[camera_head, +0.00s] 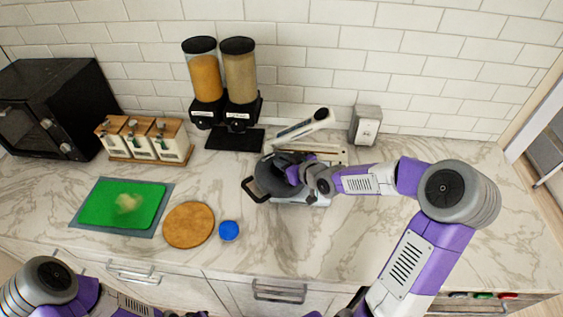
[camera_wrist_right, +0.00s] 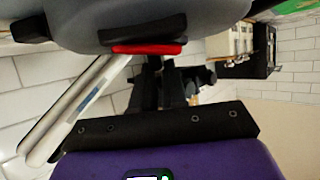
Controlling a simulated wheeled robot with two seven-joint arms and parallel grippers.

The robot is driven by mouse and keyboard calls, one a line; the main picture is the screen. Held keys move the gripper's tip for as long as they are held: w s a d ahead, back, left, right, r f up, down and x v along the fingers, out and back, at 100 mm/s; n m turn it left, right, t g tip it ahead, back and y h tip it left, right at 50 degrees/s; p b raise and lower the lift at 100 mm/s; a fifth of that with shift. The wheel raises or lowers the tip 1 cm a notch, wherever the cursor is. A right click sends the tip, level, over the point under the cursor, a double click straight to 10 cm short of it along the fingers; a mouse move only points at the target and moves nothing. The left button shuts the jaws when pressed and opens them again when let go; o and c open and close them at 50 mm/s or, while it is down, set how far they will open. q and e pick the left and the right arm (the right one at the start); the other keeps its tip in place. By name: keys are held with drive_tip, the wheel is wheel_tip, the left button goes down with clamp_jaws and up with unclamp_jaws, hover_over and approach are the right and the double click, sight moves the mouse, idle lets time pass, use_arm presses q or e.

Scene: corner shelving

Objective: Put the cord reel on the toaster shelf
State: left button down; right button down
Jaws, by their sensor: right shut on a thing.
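A dark grey round thing with a black handle, which looks like the cord reel (camera_head: 272,180), is at my right gripper (camera_head: 300,175) near the middle of the counter. My right gripper is shut on it. In the right wrist view the grey body of the reel (camera_wrist_right: 230,18) fills the top, with a red piece against it. The dark fingers of my right gripper (camera_wrist_right: 150,85) reach up to it. I cannot tell if the reel touches what is below it. No shelf with a toaster is seen. My left arm shows at the bottom left, but its gripper is out of view.
Behind the reel a white appliance with a raised lid (camera_head: 303,126) stands close. Two dispensers (camera_head: 222,85), a canister rack (camera_head: 147,140) and a black oven (camera_head: 50,108) line the wall. A green board (camera_head: 105,205), round wooden board (camera_head: 189,225) and blue lid (camera_head: 229,231) lie in front.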

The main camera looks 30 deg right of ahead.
drive_tip(key=shift+r, duration=0.1)
drive_tip(key=c, duration=1.6)
unclamp_jaws()
drive_tip(key=shift+f, duration=0.25)
drive_tip(key=o, duration=0.4)
drive_tip(key=shift+s, duration=0.1)
drive_tip(key=shift+o, duration=0.2)
